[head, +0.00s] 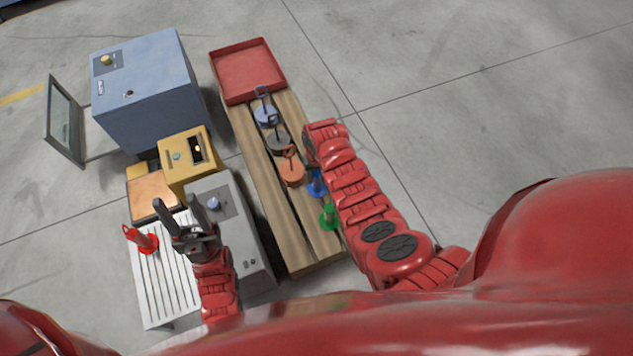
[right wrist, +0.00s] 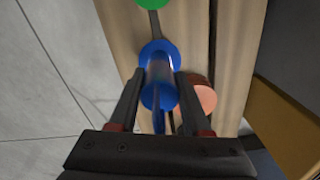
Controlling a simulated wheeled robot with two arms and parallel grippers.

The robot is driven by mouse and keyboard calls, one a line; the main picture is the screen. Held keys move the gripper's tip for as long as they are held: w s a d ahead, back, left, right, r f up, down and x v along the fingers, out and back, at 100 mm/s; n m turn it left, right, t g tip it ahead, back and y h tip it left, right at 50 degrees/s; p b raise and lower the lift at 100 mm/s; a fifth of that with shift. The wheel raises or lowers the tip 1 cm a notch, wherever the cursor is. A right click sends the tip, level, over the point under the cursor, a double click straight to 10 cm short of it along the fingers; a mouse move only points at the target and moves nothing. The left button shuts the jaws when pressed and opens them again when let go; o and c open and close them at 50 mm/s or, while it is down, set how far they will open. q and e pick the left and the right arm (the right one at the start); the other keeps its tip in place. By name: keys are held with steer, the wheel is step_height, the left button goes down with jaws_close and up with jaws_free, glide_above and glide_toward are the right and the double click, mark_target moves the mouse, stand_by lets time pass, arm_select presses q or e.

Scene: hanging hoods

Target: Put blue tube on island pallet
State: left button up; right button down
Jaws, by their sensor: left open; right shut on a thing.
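The blue tube (head: 317,183) is at the right side of the long wooden slatted surface, partly hidden by my right arm. In the right wrist view the blue tube (right wrist: 158,70) is between the fingers of my right gripper (right wrist: 158,88), which is shut on it. The tube's wide end is toward the wood; I cannot tell whether it touches. In the head view my right arm hides that gripper. My left gripper (head: 180,212) is open and empty above the white slatted rack (head: 180,285). I cannot tell which surface is the island pallet.
A green tube (head: 329,215) and several hanging-handled pieces, one orange (head: 292,172), stand close by on the wood. A red tray (head: 245,70) is at its far end. A red tube (head: 143,240) stands on the white rack. Blue (head: 150,85) and yellow (head: 185,165) machines stand left.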

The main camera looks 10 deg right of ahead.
steer(key=shift+f+b, duration=0.6)
steer(key=shift+f, duration=1)
steer(key=shift+f, duration=0.15)
steer(key=shift+c, duration=1.8)
jaws_free()
